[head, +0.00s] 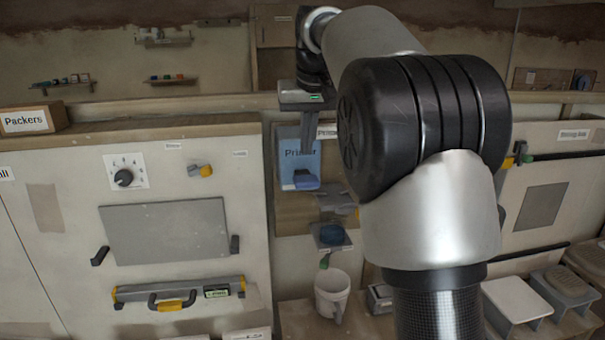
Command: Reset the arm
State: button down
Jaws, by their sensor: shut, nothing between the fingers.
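My arm rises from the bottom right of the head view, bends at a large black joint and reaches away to the back. My gripper (307,155) hangs at its far end, pointing down, in front of the blue panel lettered "Primer" (297,163). The fingers look shut with nothing held. A blue and dark object (305,181) shows just below the fingertips; I cannot tell whether they touch it. The arm hides part of the wall and shelf behind it.
A white mug (331,294) stands on the low shelf, below a small holder with a dark blue round item (331,236). A panel with a knob (124,177) and a level (178,292) is at left.

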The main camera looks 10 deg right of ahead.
jog(key=s, duration=1.8)
jog(key=s+f+t, duration=0.1)
jog(key=s+f, duration=1.2)
jog(key=s, duration=0.4)
jog(key=shift+s, duration=0.25)
